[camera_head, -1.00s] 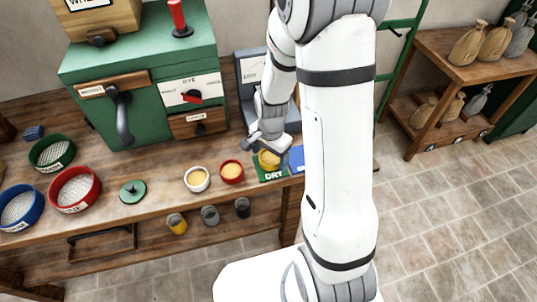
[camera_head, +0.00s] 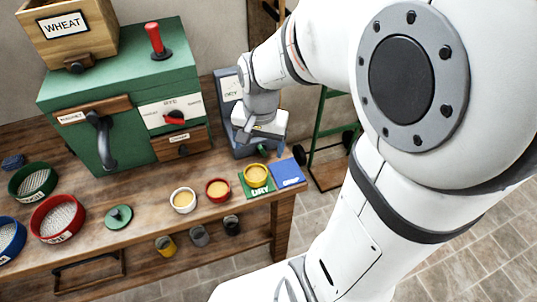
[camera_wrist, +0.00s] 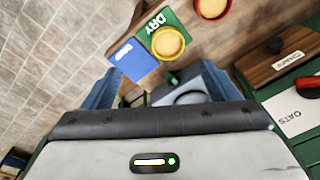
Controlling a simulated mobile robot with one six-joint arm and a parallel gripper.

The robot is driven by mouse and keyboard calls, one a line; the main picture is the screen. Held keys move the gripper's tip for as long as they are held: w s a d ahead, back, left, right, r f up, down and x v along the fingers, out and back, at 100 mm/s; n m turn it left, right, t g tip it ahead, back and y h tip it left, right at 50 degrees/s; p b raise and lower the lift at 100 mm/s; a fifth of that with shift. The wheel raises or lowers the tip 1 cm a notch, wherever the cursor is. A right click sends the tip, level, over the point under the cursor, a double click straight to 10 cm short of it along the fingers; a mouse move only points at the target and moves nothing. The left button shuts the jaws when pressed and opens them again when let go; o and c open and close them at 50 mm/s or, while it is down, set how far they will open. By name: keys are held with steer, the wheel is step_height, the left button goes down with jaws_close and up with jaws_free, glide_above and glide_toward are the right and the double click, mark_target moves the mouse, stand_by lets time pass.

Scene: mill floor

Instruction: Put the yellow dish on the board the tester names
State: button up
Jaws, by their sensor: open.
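The yellow dish (camera_head: 257,176), with pale contents, sits upright on the green board marked DRY (camera_head: 260,192). The dish also shows on that board in the wrist view (camera_wrist: 168,42). The blue board (camera_head: 287,173) lies beside it on the right; its label is too small to read. The grey tester (camera_head: 228,112) stands behind the boards, and its panel seems to read DRY. My gripper (camera_head: 271,150) is open and empty, above and behind the dish and apart from it. Its spread fingers (camera_wrist: 160,80) show in the wrist view.
A red dish (camera_head: 218,190) and a white dish (camera_head: 183,200) stand left of the green board. A green mill (camera_head: 130,100) with a wheat hopper, several sieves and a green knobbed disc (camera_head: 118,217) are further left. Cups (camera_head: 199,235) sit below the bench edge.

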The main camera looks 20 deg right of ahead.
steer(key=s+r+n+t, duration=0.1)
steer(key=s+r+n, duration=0.4)
steer(key=s, duration=0.4)
steer(key=shift+n, duration=0.9)
steer(key=shift+c, duration=0.4)
